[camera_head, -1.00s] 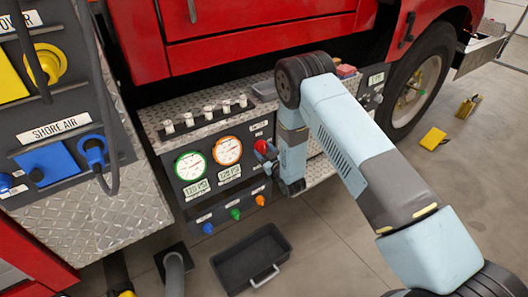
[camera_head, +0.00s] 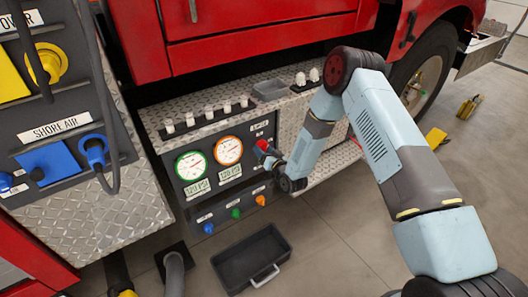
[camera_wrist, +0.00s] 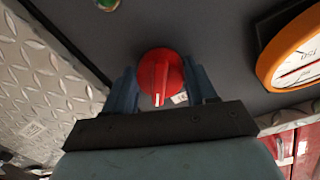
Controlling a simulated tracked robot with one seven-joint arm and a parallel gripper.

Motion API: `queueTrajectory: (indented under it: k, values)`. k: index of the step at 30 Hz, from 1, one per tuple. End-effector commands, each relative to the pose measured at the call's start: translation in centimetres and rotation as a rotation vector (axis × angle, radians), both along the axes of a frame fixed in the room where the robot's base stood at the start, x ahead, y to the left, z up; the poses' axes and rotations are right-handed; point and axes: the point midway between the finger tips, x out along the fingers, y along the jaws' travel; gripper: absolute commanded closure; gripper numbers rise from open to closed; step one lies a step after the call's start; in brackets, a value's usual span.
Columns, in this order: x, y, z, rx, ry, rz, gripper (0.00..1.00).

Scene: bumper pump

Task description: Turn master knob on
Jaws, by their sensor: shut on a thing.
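The red master knob (camera_wrist: 160,75) sits on the dark pump panel, with its raised grip bar seen nearly upright in the wrist view. In the head view the red knob (camera_head: 263,146) shows at the panel's right side, by the orange-rimmed gauge. My gripper (camera_wrist: 163,84) is shut on the knob, with one blue finger on each side of it. In the head view my gripper (camera_head: 271,158) is at the panel face and is small there. A small label beside the knob is partly hidden by a finger and cannot be read.
A green-rimmed gauge (camera_head: 191,166) and an orange-rimmed gauge (camera_head: 228,150) are left of the knob. Blue, green and orange valve knobs (camera_head: 236,213) sit below. A row of white-topped levers (camera_head: 207,113) stands on the ledge above. A black tray (camera_head: 252,262) lies on the floor.

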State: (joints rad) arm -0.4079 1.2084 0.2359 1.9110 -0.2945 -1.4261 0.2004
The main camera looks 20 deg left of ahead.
Motion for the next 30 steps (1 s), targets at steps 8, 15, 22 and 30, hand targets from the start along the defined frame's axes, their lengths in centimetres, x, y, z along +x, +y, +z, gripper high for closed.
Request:
queueTrajectory:
  k: [8,15,22,30]
  values:
    - [0.33,-0.48,0.00,0.171,0.201,-0.010,0.74]
    - [0.37,-0.55,0.06,0.317,0.372,-0.013,0.74]
    - [0.37,-0.54,0.10,0.443,0.519,-0.013,0.74]
    - [0.39,-0.57,0.11,0.544,0.638,-0.014,0.75]
